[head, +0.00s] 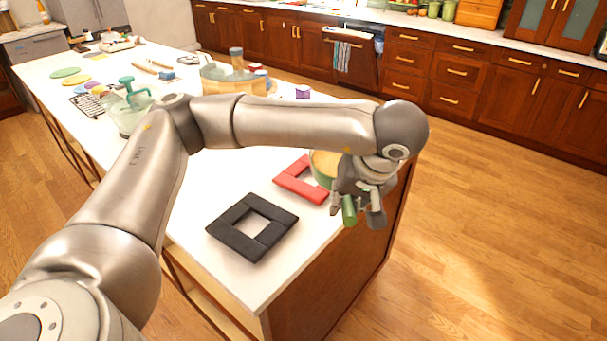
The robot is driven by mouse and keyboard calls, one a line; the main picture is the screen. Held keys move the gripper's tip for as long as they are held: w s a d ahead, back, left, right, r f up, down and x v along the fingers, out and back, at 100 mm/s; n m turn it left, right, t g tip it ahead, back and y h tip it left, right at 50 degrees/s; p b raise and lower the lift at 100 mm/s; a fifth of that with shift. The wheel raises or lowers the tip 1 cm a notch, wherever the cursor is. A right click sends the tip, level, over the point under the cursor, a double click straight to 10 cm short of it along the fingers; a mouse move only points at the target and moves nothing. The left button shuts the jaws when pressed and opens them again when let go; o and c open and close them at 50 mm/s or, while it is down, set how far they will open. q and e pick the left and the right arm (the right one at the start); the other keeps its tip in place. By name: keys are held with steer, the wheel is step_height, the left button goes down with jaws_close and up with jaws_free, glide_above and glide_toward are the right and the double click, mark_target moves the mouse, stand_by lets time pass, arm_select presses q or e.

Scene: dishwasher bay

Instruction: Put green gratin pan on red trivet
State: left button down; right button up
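The green gratin pan (322,170), with a tan inside, is at the right end of the white counter, mostly hidden behind my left gripper (356,208). Its green handle (349,212) sticks out between the fingers, which look closed around it. The red trivet (294,184), a square frame with an open middle, lies flat just left of the pan. The pan overlaps the trivet's right side in the picture; I cannot tell whether they touch. My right gripper is not in view.
A black square trivet (232,246) lies nearer on the counter. The counter's right edge is close to the pan, with open floor beyond.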

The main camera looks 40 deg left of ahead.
arm_select(q)
steer(key=shift+w+a+r+n+g, duration=0.35)
steer(key=shift+w+a+n, duration=0.15)
steer(key=shift+w+n, duration=0.25)
steer(key=shift+w+a, duration=0.15)
steer(key=shift+a, duration=0.05)
steer(key=shift+n, duration=0.25)
steer(key=w+a+f, duration=0.1)
steer(key=a, duration=0.1)
steer(key=w+a+f, duration=0.1)
steer(key=w+a, duration=0.1)
steer(key=w+a+f, duration=0.2)
steer(key=shift+w+a, duration=0.1)
steer(key=shift+w, duration=0.05)
glide_toward(317, 202)
steer(key=a, duration=0.1)
steer(key=x, duration=0.1)
steer(key=p+x, duration=0.1)
steer(key=x, duration=0.1)
steer(key=p+x, duration=0.1)
steer(key=shift+w+d+f, duration=0.1)
steer(key=shift+d+f, duration=0.15)
steer(key=shift+f, duration=0.25)
